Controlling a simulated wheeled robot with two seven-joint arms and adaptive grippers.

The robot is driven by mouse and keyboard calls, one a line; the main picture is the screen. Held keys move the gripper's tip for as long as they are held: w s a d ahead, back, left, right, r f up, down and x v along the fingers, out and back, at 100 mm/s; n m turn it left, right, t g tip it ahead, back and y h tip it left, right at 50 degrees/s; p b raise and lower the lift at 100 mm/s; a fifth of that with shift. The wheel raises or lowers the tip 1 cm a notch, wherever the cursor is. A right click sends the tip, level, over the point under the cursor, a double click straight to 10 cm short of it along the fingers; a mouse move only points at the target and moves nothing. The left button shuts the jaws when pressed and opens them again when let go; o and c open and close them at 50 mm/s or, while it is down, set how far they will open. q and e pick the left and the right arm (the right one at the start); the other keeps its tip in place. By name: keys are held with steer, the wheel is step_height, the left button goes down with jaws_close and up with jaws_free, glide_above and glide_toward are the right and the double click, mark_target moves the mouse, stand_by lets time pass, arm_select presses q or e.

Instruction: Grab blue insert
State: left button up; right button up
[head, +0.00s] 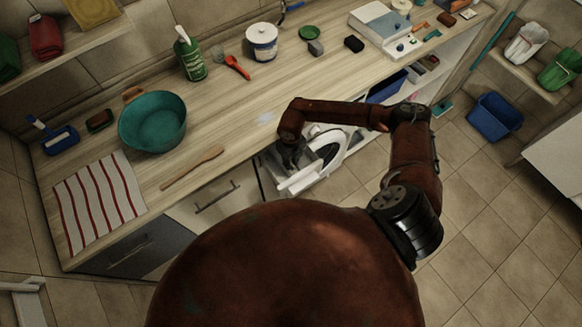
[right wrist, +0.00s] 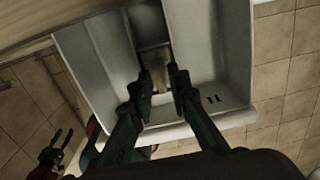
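My right gripper (head: 290,158) is over the pulled-out white drawer (head: 304,178) of the washing machine. In the right wrist view its two fingers (right wrist: 161,82) are apart and point down into the drawer's middle compartment (right wrist: 150,36). A small pale patch shows between the fingertips; I cannot tell what it is. No clearly blue insert can be made out; the fingers hide part of the compartment. A dark claw (right wrist: 56,150) at the lower left of the right wrist view appears to be my left gripper, with its fingers spread and empty. The left gripper does not show in the head view.
A blue bin (head: 495,116) stands on the tiled floor.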

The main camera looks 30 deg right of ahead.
steer(key=shift+f, duration=0.65)
steer(key=shift+c, duration=0.5)
jaws_close()
